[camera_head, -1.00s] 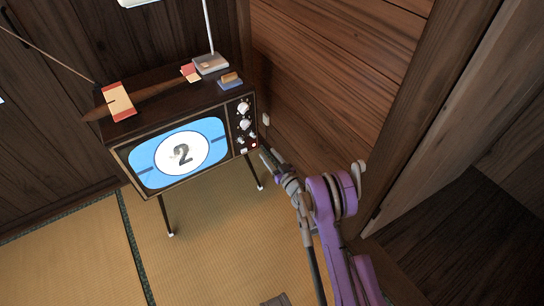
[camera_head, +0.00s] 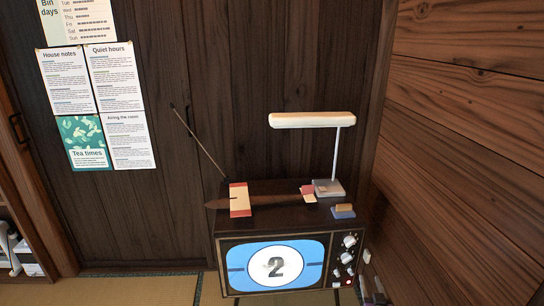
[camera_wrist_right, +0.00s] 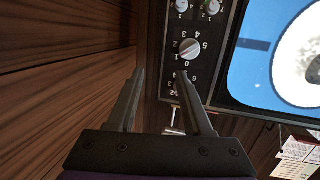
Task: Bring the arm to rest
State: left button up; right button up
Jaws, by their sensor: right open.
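My right gripper (camera_head: 376,292) shows small at the bottom edge of the head view, just right of the television (camera_head: 228,252). In the right wrist view the right gripper (camera_wrist_right: 161,75) has its two fingers apart with nothing between them. The television's control panel (camera_wrist_right: 168,82), with numbered dials, lies beyond the fingertips there. The fingers overlap its lower dial in the picture; I cannot tell how far apart they are in depth. My left gripper is not in view.
On the television stand a white lamp (camera_head: 312,120) and several small items. A wooden wall (camera_head: 460,150) is close on the right. Paper notices (camera_head: 112,75) hang on the dark panels behind. Shelves (camera_head: 22,235) stand at the left. Tatami (camera_head: 120,291) shows at the bottom.

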jog(key=s+a+r+m+g+h, duration=0.1)
jog(key=s+a+r+g, duration=0.25)
jog(key=s, duration=0.45)
jog(key=s+a+r+g, duration=0.2)
jog(key=s+r, duration=0.3)
jog(key=s, duration=0.3)
jog(key=s+a+f+n+g+y, duration=0.1)
jog(key=s+a+f+g+y, duration=0.3)
jog(key=s, duration=0.9)
jog(key=s+a+n+g+h, duration=0.1)
jog(key=s+a+n+g, duration=0.15)
jog(key=s+a, duration=0.7)
pick_arm(q)
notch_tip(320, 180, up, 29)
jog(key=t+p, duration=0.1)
jog(key=p, duration=2.4)
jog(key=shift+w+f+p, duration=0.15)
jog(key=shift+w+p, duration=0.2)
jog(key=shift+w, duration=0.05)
pick_arm(e)
jog(key=s+d+r, duration=0.1)
jog(key=d+r, duration=0.1)
jog(key=r, duration=1.2)
jog(key=d+r+t, duration=0.1)
jog(key=d+r, duration=0.1)
jog(key=r, duration=1.2)
jog(key=shift+s+r+m, duration=0.25)
jog(key=shift+s+m, duration=0.15)
jog(key=shift+m, duration=0.05)
